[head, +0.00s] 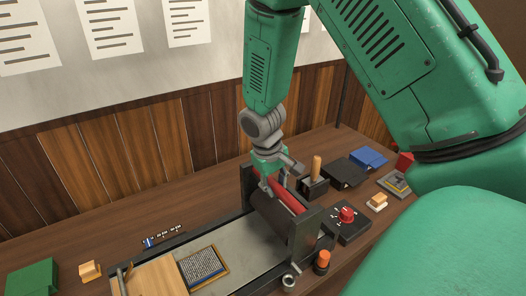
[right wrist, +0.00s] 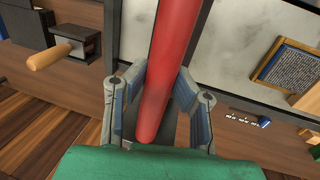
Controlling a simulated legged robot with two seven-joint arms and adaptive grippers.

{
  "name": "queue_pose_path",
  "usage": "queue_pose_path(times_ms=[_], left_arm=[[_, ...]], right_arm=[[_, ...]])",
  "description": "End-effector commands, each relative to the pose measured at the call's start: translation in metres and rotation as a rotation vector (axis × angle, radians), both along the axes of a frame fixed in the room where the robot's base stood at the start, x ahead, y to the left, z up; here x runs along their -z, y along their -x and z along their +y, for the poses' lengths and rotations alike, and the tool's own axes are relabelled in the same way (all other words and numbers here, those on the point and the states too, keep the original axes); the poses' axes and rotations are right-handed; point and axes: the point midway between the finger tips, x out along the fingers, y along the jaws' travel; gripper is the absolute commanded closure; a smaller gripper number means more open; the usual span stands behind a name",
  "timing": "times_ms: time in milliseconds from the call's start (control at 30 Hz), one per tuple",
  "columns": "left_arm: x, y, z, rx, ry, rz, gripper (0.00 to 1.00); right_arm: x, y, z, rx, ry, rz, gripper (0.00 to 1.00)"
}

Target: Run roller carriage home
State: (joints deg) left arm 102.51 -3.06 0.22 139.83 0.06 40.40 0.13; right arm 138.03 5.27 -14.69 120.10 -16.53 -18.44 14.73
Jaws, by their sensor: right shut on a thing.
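The roller carriage (head: 305,232) stands across the right end of the grey press bed (head: 236,243), with a dark roller (head: 268,218) and a red bar (head: 290,196) between its side plates. My right gripper (head: 270,178) comes down from above onto the far part of the red bar. In the right wrist view, the two fingers of this gripper (right wrist: 156,92) sit on either side of the red bar (right wrist: 172,50). A framed block of type (head: 203,265) lies on the bed left of the carriage, apart from it. My left gripper is not in view.
A box with a wooden handle (head: 315,178) and a control box with a red knob (head: 348,215) stand right of the carriage. An orange-capped item (head: 322,262) is near its front end. A wooden board (head: 153,275) lies left of the type. The bed between type and carriage is clear.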

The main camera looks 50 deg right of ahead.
Motion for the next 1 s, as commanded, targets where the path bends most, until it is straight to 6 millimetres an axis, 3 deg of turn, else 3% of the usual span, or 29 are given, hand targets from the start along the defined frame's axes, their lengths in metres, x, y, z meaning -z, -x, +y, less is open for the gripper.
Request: queue_pose_path(times_ms=[267,300,333,667,767,1000], left_arm=[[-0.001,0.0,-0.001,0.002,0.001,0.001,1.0],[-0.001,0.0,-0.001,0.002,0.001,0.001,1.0],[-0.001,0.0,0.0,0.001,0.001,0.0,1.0],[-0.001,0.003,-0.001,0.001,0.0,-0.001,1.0],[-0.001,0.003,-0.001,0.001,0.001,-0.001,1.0],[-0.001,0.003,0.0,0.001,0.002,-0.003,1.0]], right_arm=[[-0.006,-0.004,-0.003,0.0,0.008,-0.007,1.0],[-0.006,-0.004,-0.003,0.0,0.008,-0.007,0.65],[-0.005,-0.005,-0.003,0.001,0.008,-0.008,0.56],[-0.005,-0.007,0.0,0.001,0.004,-0.004,0.56],[-0.016,-0.008,0.002,0.001,0.005,-0.005,0.56],[-0.066,-0.009,0.014,0.0,0.009,-0.012,0.56]])
